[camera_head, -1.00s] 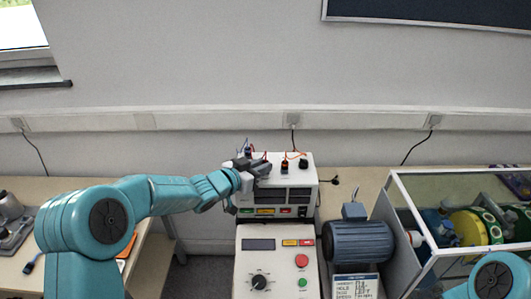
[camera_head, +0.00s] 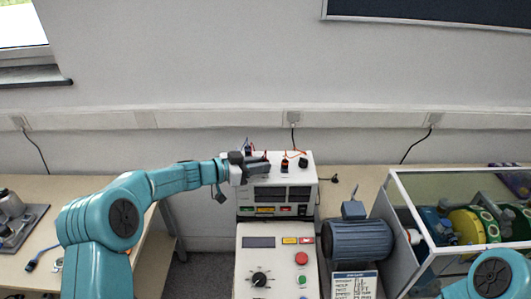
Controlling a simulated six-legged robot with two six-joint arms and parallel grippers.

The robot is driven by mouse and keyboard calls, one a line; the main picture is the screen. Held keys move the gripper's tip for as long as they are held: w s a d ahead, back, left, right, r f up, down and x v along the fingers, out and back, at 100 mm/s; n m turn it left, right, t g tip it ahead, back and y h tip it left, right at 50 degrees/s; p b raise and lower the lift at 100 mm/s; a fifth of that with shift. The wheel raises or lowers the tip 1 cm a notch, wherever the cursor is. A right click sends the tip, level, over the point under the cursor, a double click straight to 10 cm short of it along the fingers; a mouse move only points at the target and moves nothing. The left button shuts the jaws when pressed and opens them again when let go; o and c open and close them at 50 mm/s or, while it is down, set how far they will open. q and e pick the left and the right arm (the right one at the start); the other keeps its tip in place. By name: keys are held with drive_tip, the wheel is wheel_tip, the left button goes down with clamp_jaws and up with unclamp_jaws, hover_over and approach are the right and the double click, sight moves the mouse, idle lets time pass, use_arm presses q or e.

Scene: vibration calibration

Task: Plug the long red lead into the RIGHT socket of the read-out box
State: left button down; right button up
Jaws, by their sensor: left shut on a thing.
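The white read-out box (camera_head: 306,185) stands on the bench at mid-picture, with dark displays and coloured labels on its front. My left gripper (camera_head: 262,167) is over the left part of its top, shut on what looks like the red lead (camera_head: 265,154); only a short red piece shows above the fingers. A dark blue plug (camera_head: 285,166) with an orange-red wire stands on the top to the right of the fingers. A black round part (camera_head: 303,161) is further right. A second dark plug (camera_head: 248,150) shows behind the gripper. The socket beneath my fingers is hidden. My right gripper is out of view.
A white control panel (camera_head: 279,270) with a knob and red and green buttons is in front of the box. A blue-grey motor (camera_head: 358,241) stands to its right, then a glass-walled case (camera_head: 430,183). A grey tray (camera_head: 24,232) lies far left.

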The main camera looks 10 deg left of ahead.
use_arm(q)
drive_tip(key=shift+w+a+m+g+h, duration=0.1)
drive_tip(key=shift+m+g+h, duration=0.3)
drive_tip(key=shift+m+g, duration=0.35)
drive_tip(key=c, duration=0.9)
unclamp_jaws()
drive_tip(key=shift+c, duration=0.5)
drive_tip(key=shift+d+n+t+y+b, duration=0.2)
drive_tip(key=shift+n+t+y+b, duration=0.7)
drive_tip(key=shift+b, duration=0.65)
drive_tip(key=shift+s+n+t+y+b, duration=0.3)
drive_tip(key=shift+n+t+y+b, duration=0.7)
drive_tip(key=shift+b, duration=1.1)
drive_tip(key=shift+d+n+t+y+b, duration=0.15)
drive_tip(key=shift+n+t+y+b, duration=0.4)
drive_tip(key=shift+b, duration=1.25)
drive_tip(key=shift+d+n+t+y+b, duration=0.25)
drive_tip(key=shift+n+y+b, duration=0.5)
drive_tip(key=shift+b, duration=1.05)
